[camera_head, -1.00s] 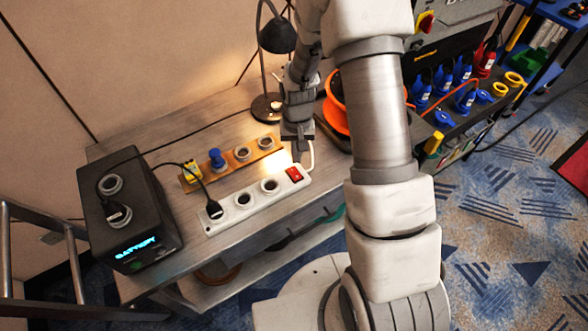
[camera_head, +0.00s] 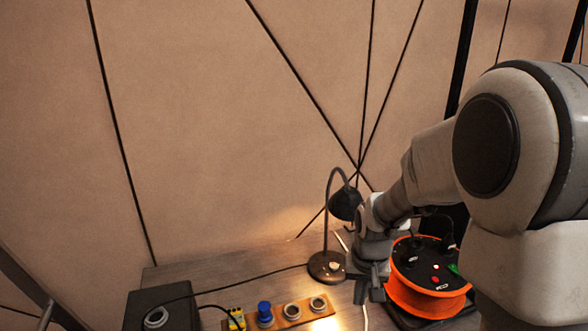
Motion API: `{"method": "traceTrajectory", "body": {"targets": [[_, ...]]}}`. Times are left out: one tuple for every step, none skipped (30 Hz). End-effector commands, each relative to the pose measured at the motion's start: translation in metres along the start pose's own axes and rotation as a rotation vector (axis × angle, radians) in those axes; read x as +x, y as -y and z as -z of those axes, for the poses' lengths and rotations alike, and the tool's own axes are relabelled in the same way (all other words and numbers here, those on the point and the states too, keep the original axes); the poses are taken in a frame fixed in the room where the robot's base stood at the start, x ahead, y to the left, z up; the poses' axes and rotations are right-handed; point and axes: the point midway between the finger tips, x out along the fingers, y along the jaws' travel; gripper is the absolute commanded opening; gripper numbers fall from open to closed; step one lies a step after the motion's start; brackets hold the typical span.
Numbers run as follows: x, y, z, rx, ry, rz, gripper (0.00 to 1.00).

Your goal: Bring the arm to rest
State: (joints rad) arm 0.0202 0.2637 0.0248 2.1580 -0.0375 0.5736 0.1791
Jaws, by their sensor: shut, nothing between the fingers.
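My arm comes in from the right side and reaches down and left over the table (camera_head: 215,267). My gripper (camera_head: 362,292) hangs above the back part of the table, pointing down, between the lamp and an orange cable reel. It is shut with nothing held. It appears just left of the reel in the picture; whether it touches anything is hard to tell. The elbow and upper links of my arm fill the right of the view.
A black desk lamp (camera_head: 345,203) stands close left of my gripper. The orange cable reel (camera_head: 428,300) is right of it. A wooden socket strip (camera_head: 292,324) with a blue plug (camera_head: 264,314) lies in front. A dark battery box (camera_head: 160,310) is lower left. A tan wall stands behind.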

Motion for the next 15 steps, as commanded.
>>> {"method": "traceTrajectory", "body": {"targets": [[-0.019,-0.001,-0.003,-0.007,-0.026,0.003,0.00],[-0.029,-0.001,-0.006,-0.011,-0.037,0.004,0.00],[-0.042,-0.002,-0.010,-0.016,-0.049,0.005,0.00],[-0.051,-0.003,-0.013,-0.021,-0.061,0.006,0.00],[-0.060,-0.004,-0.016,-0.026,-0.072,0.007,0.00],[-0.072,-0.004,-0.021,-0.031,-0.086,0.008,0.00],[-0.080,-0.005,-0.025,-0.035,-0.098,0.010,0.00],[-0.088,-0.006,-0.029,-0.039,-0.108,0.011,0.00],[-0.099,-0.007,-0.035,-0.045,-0.123,0.012,0.00],[-0.106,-0.007,-0.040,-0.050,-0.134,0.013,0.00],[-0.114,-0.008,-0.045,-0.054,-0.144,0.015,0.00],[-0.123,-0.009,-0.051,-0.059,-0.159,0.016,0.00],[-0.130,-0.010,-0.056,-0.063,-0.169,0.018,0.00],[-0.137,-0.011,-0.061,-0.068,-0.180,0.019,0.00],[-0.145,-0.012,-0.069,-0.075,-0.195,0.020,0.00]]}}
